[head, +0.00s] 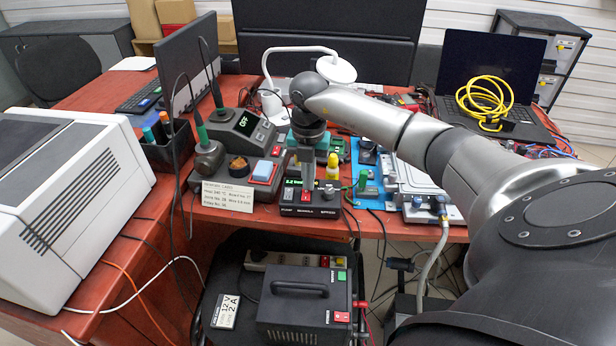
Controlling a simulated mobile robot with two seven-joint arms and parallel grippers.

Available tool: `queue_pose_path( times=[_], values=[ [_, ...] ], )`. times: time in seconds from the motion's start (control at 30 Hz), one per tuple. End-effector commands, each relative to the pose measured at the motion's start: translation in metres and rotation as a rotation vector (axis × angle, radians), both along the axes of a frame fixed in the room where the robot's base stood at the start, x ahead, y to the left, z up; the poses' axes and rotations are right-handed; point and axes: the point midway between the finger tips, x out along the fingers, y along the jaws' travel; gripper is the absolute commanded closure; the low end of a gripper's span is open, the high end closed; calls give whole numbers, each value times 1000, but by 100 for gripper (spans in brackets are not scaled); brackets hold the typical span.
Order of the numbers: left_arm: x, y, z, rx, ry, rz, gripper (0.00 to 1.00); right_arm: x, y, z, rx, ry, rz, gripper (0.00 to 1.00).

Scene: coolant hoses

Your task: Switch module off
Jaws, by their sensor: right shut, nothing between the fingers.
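A small black module (292,211) with a green lit display, partly hidden and reading about "5.2", stands near the table's front edge. It has red and white controls on its top. My right gripper (307,186) points straight down over this module, fingers shut and empty, tips at or just above its controls. I cannot tell whether they touch it. The gripper hides part of the display and the control under it. My left gripper is not in view.
A soldering station (247,123) showing "OFF" stands behind left, with a label card (227,196) in front. A silver-grey unit (418,180) with hoses is at right. A black power box (303,300) sits below the table edge. A laptop (490,75) with yellow cable is back right.

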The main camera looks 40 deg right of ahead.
Motion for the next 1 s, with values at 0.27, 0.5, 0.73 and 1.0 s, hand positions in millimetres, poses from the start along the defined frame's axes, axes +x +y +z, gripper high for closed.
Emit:
queue_pose_path(
  times=[0.27,0.5,0.73,1.0],
  values=[
    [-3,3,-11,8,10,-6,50,0,0,-12,0,1,0,100],
    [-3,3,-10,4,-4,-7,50,0,0,-15,0,1,0,100],
    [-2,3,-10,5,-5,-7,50,0,1,-15,1,2,1,100],
    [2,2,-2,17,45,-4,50,0,0,2,0,1,0,100]
  ],
)
